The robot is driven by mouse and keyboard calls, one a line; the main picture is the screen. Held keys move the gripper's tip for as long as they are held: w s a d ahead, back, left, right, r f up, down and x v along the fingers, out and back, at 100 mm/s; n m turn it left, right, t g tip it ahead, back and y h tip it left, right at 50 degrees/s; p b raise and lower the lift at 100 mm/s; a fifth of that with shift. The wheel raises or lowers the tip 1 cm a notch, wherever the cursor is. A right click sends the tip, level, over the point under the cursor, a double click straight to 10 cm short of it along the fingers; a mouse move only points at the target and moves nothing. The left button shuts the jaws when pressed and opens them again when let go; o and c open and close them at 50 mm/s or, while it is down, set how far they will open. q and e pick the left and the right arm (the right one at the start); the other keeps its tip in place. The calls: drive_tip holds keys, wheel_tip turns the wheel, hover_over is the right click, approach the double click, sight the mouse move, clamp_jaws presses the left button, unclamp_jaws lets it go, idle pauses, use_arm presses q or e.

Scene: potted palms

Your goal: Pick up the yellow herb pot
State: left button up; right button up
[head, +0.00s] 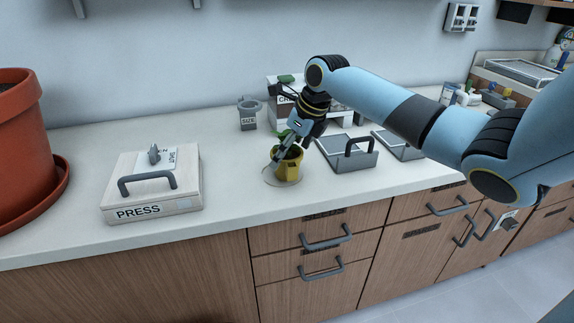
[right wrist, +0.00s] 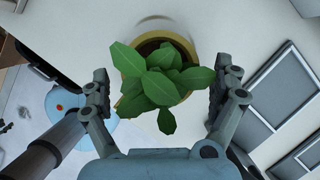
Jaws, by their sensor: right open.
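The yellow herb pot (head: 287,169) stands upright on the white counter, with green leaves on top. In the right wrist view the pot's yellow rim (right wrist: 124,50) shows around dark soil, and the leaves (right wrist: 160,80) cover much of it. My right gripper (head: 280,155) is at the pot from above, its fingers pointing down. In the right wrist view my right gripper (right wrist: 160,88) is open, with one finger on each side of the leaves and a gap on both sides. Part of the pot is hidden behind a finger in the head view. My left gripper is not in view.
A wooden box labelled PRESS (head: 150,190) with a grey handle stands left of the pot. A large terracotta pot (head: 20,140) is at the far left. A grey tray with a handle (head: 345,152) lies close on the right. Counter between pot and PRESS box is clear.

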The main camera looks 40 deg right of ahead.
sight(284, 164)
drive_tip(key=b+x, duration=0.1)
drive_tip(key=x, duration=0.3)
drive_tip(key=shift+f, duration=0.45)
drive_tip(key=shift+c, duration=0.2)
drive_tip(key=c, duration=1.1)
drive_tip(key=shift+c, duration=0.3)
